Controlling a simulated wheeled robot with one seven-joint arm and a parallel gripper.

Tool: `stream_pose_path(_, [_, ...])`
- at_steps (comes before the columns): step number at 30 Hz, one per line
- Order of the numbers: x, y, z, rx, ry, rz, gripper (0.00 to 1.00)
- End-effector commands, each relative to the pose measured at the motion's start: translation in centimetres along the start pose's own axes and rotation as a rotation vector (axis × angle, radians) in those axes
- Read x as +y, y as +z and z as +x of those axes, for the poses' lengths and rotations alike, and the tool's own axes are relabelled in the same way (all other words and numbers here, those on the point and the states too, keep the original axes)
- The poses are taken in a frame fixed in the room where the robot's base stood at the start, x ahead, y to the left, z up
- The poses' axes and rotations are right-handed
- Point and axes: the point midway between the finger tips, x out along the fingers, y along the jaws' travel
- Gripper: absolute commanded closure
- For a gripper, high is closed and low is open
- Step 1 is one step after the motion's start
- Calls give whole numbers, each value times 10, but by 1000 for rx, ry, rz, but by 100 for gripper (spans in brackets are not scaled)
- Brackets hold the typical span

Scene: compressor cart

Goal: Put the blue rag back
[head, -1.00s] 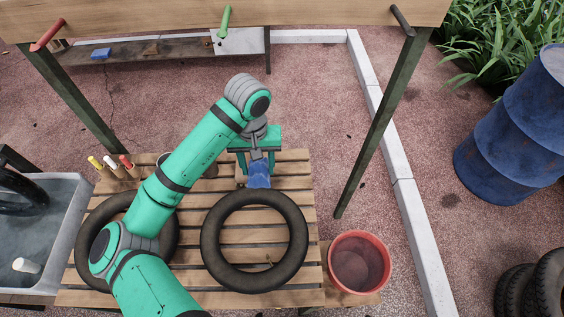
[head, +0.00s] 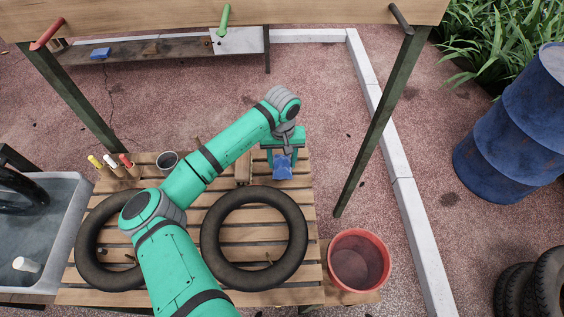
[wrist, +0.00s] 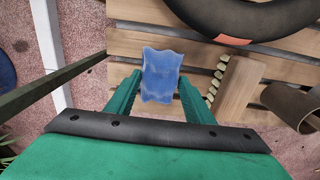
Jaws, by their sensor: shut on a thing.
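The blue rag (head: 282,172) hangs from my gripper (head: 283,155) above the right back part of the slatted wooden table (head: 265,299). In the wrist view the rag (wrist: 160,72) is pinched between the two green fingers of my gripper (wrist: 158,90), with its crumpled upper edge standing clear of them. Slats show behind the rag there. It looks held above the table, but the exact height is hard to tell.
Two black tyre tubes (head: 208,245) lie on the table. A wooden brush (wrist: 238,92), a grey cup (head: 167,162) and several markers (head: 111,162) are at its back. A red bucket (head: 358,235) stands at right.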

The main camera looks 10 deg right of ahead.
Motion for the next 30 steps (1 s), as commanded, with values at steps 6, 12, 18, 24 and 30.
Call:
stream_pose_path(6, [-1, 0, 13, 1, 0, -1, 70])
stream_pose_path(12, [0, 0, 14, 0, 1, -1, 70])
stream_pose_path(18, [0, 0, 16, 0, 1, 0, 34])
stream_pose_path(24, [0, 0, 15, 0, 0, 0, 34])
stream_pose_path(30, [0, 0, 7, 2, 0, 0, 34])
